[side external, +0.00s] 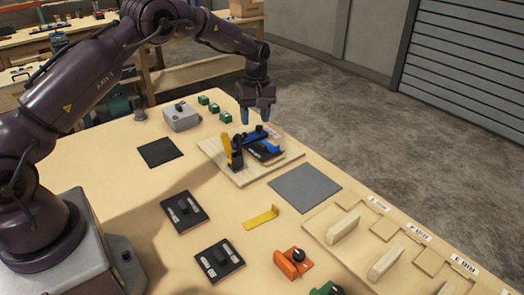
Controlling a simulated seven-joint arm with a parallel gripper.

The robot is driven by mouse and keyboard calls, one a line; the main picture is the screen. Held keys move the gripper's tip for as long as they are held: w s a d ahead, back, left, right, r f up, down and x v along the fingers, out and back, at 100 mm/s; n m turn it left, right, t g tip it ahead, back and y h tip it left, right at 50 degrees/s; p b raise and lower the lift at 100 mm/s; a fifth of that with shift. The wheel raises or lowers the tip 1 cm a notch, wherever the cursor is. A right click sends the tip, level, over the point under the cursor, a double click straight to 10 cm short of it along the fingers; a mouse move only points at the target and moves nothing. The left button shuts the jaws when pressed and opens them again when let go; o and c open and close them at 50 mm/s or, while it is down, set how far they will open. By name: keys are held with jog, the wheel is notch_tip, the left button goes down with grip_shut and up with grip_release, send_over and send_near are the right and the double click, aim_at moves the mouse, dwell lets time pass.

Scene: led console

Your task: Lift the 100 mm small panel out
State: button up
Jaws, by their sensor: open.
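My gripper (257,116) points down with its two blue-grey fingers apart, above the back of a wooden fixture board (237,178). On the board, a small dark panel (264,152) lies among blue fixture parts (255,134). A black toggle clamp (236,158) with an upright yellow handle (227,148) stands at its left. The gripper appears empty and apart from the panel. I cannot read the panel's size, and the clamp and blue parts hide some of it.
Two black plates with handles, a rear one (185,211) and a front one (219,259), lie in front. A grey mat (304,188), yellow bracket (261,217) and orange clamp (294,263) lie nearby. A grey box (181,118) and green blocks (214,108) stand behind. A labelled wooden rack (390,236) is at right.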

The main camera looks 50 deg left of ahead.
notch_tip(320, 180, up, 2)
jog(key=w+n, duration=0.2)
jog(key=w, duration=0.1)
jog(key=n, duration=0.1)
send_over(263, 146)
jog(key=shift+t, duration=0.3)
jog(key=f, duration=0.7)
jog(key=shift+s+a, duration=0.2)
jog(key=shift+w+d+f, duration=0.1)
jog(key=shift+w+f, duration=0.1)
jog(key=shift+f, duration=1.3)
jog(key=shift+w+d+f, duration=0.1)
jog(key=shift+w+f, duration=0.05)
jog(key=shift+f, duration=1.3)
grip_shut()
